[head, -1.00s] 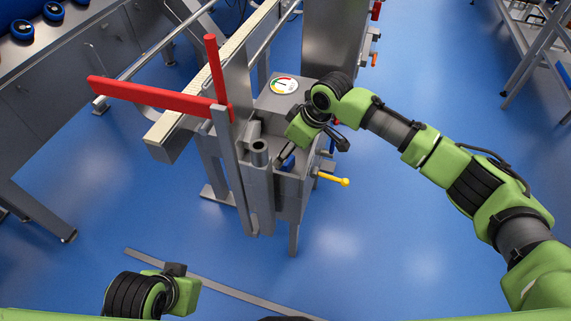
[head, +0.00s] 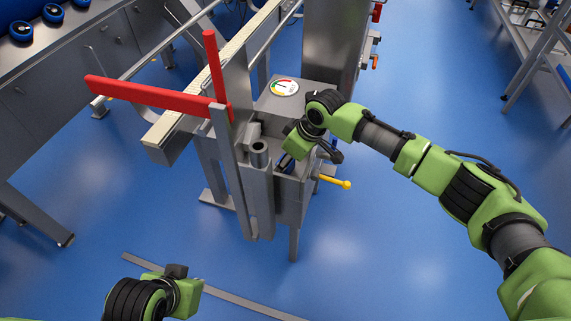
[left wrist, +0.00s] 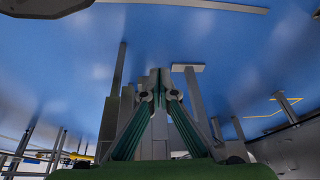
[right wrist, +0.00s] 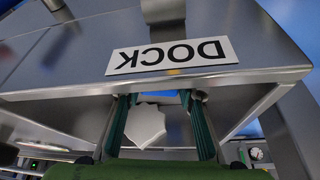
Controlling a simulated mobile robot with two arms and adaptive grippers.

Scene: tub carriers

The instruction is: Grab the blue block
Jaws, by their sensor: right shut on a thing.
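A small part of the blue block (right wrist: 172,98) shows between the fingertips of my right gripper (right wrist: 163,99) in the right wrist view. A blue patch of it (head: 287,161) also shows in the head view, beside the grey machine's round post. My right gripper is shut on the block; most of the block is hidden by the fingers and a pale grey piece. My left gripper (left wrist: 160,96) is empty, its fingertips close together. In the head view only its wrist shows at the bottom left, away from the machine.
The grey machine (head: 262,205) stands in the middle, with red bars (head: 150,99), a dial (head: 284,87) and a yellow handle (head: 335,182) close to my right gripper. A DOCK sign (right wrist: 172,56) is on a metal surface near the right gripper. The blue floor is clear in front.

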